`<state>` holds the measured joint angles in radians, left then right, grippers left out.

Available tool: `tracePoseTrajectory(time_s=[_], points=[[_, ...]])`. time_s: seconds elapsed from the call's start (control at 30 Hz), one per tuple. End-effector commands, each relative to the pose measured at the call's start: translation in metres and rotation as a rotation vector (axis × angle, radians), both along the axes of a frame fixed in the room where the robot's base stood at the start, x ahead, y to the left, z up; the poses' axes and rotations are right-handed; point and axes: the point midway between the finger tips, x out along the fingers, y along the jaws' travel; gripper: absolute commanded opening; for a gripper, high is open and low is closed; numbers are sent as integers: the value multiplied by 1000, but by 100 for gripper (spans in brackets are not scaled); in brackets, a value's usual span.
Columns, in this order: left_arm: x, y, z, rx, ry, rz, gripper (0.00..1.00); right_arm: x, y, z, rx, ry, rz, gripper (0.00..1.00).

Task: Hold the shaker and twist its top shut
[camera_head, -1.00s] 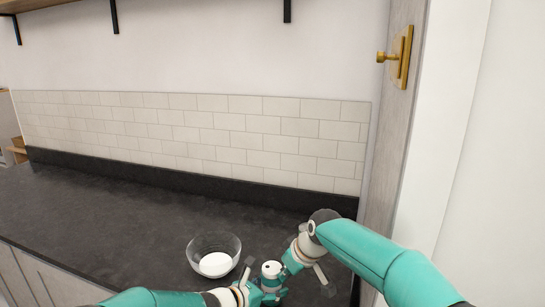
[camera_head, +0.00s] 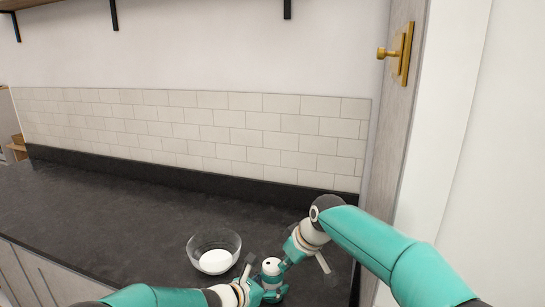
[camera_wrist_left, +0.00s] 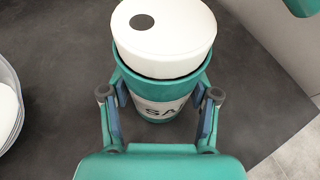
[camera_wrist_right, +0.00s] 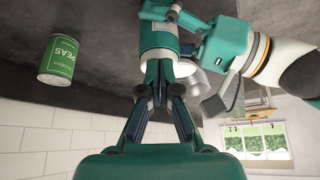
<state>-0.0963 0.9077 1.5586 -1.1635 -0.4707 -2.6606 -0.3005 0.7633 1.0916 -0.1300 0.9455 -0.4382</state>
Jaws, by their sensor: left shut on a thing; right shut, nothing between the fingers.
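The shaker (camera_head: 271,266) has a green body, a pale label with "SA" showing, and a white top. It stands upright in my left gripper (camera_wrist_left: 158,110), whose fingers are shut on the sides of its body. In the left wrist view the white top (camera_wrist_left: 165,38) has one dark hole, and a dark gap shows between it and the green rim. My right gripper (camera_wrist_right: 160,90) is shut and empty, close to the shaker's top end. I cannot tell whether its fingertips touch the top.
A glass bowl (camera_head: 214,240) with something white in it stands left of the shaker on the dark counter (camera_head: 110,225). A green can marked "PEAS" (camera_wrist_right: 57,58) shows in the right wrist view. A tiled wall (camera_head: 200,130) runs behind. The counter's left side is clear.

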Motion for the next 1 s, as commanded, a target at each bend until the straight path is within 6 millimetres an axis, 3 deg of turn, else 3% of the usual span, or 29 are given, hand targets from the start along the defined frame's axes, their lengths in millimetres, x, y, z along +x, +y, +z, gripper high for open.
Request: tracePoseTrajectory(time_s=[0.23,0.67,0.7,0.83,1.0], points=[[0,0,1,-1,-2,1,18,0,0,27,1,-1,0,0],[0,0,1,-1,-2,1,18,0,0,31,-1,2,0,0],[0,0,1,-1,-2,1,67,0,0,30,-1,2,0,0],[0,0,1,0,-1,1,88,0,0,30,-1,2,0,0],[0,0,1,0,-1,1,89,0,0,30,-1,2,0,0]])
